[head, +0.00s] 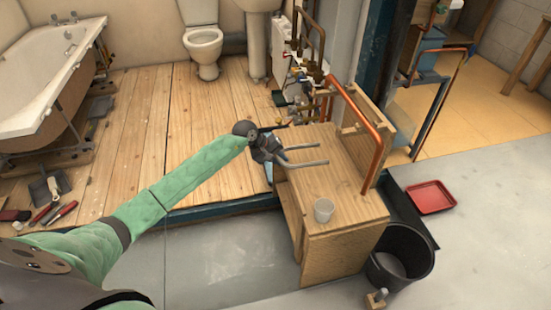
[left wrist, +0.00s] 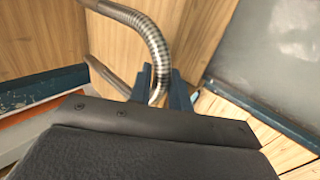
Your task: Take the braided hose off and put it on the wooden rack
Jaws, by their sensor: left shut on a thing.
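My left gripper (head: 272,152) is over the left edge of a wooden bench (head: 345,200). It is shut on the braided hose (head: 304,148), a grey ribbed hose bent into a U. Two lengths of the hose stick out to the right over the bench top. In the left wrist view the curved hose (left wrist: 158,48) passes between the blue fingers (left wrist: 160,92). An upright wooden board (head: 368,118) at the bench's right side, with a copper pipe in front, may be the wooden rack. My right gripper is not in view.
Brass valves and pipes (head: 305,85) stand just behind the bench. A white cup (head: 323,210) sits on the bench's front part. A black bucket (head: 400,260) and a red tray (head: 430,197) are on the floor to the right. The bench top's middle is clear.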

